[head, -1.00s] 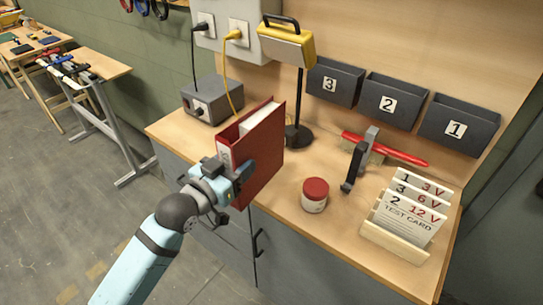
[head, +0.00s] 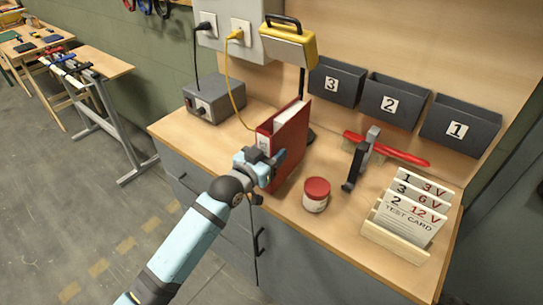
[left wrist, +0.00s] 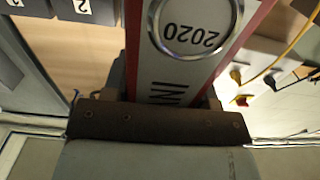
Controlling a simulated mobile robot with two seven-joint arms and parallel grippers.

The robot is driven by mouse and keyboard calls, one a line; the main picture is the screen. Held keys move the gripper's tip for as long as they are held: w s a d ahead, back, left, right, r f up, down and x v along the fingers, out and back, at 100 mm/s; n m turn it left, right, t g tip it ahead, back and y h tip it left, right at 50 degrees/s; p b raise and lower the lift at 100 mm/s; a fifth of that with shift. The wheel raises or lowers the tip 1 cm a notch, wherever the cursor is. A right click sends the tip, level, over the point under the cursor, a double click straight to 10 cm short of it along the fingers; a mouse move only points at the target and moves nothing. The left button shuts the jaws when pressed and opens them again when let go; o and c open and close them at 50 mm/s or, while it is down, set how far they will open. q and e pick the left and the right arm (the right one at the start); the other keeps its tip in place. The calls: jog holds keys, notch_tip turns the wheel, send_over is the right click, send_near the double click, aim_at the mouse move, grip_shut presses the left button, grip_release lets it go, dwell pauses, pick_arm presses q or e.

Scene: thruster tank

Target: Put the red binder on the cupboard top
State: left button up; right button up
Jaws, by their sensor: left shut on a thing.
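The red binder (head: 292,150) is upright at the cupboard top's front edge, in front of the lamp. I cannot tell whether its bottom touches the wood. My left gripper (head: 268,167) is shut on the lower part of its spine. The wooden cupboard top (head: 262,113) runs along the wall. My right gripper is not in view.
A grey power box (head: 214,99) is at the left, a yellow lamp (head: 290,45) behind. Bare wood lies left of the binder.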

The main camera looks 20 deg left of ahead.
pick_arm(q)
jog(key=shift+w+f, duration=0.2)
jog(key=shift+f, duration=0.65)
jog(key=o, duration=1.2)
jog(key=shift+f, duration=0.15)
jog(key=v, duration=1.2)
jog(key=s+d+f+g+y, duration=0.1)
jog(key=s+f+g, duration=0.2)
jog(key=s+f, duration=0.6)
jog(key=s+d+f+n+g+y, duration=0.1)
jog(key=s+f+g+y, duration=0.1)
jog(key=s+f, duration=0.7)
notch_tip(320, 180, down, 4)
jog(key=shift+d+r+g, duration=0.2)
jog(key=shift+r+g, duration=0.05)
jog(key=shift+g, duration=0.35)
